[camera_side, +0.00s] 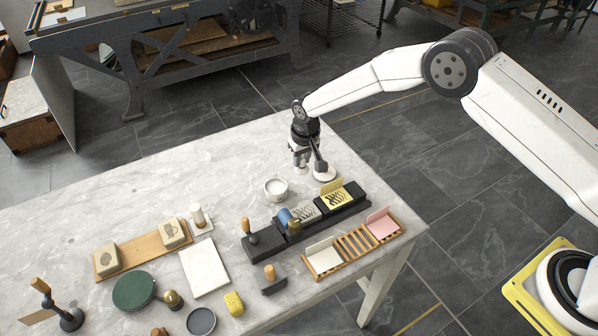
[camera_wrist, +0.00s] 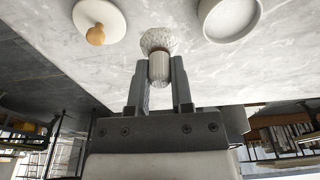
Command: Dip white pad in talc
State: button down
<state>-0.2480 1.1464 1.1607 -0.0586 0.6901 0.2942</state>
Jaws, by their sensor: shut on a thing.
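My gripper (camera_wrist: 160,78) is shut on the white pad (camera_wrist: 157,40), a rounded fluffy puff with a pale ribbed handle between the fingers. A white bowl (camera_wrist: 230,18) is to the right of the pad in the wrist view, apart from it. In the side view the bowl (camera_side: 276,192) stands on the table with pale content, to the lower left of my gripper (camera_side: 308,160). The pad is small and partly hidden there. I cannot tell whether it touches the table. A white disc with a wooden knob (camera_wrist: 99,18) lies left of the pad.
The disc (camera_side: 325,176) lies right beside my gripper in the side view. A black stand (camera_side: 335,213) with blocks and a slatted wooden rack (camera_side: 353,243) are in front. A wooden board (camera_side: 143,256) with two stamp blocks is to the left. The marble tabletop (camera_side: 130,205) behind is clear.

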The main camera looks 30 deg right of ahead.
jog(key=a+r, duration=0.4)
jog(key=a, duration=0.4)
jog(key=shift+r, duration=0.25)
jog(key=shift+d+f, duration=0.1)
jog(key=shift+f, duration=2.9)
jog(key=shift+f, duration=0.55)
jog(key=shift+r, duration=0.1)
notch_tip(320, 180, up, 7)
dwell(1.1)
dwell(0.4)
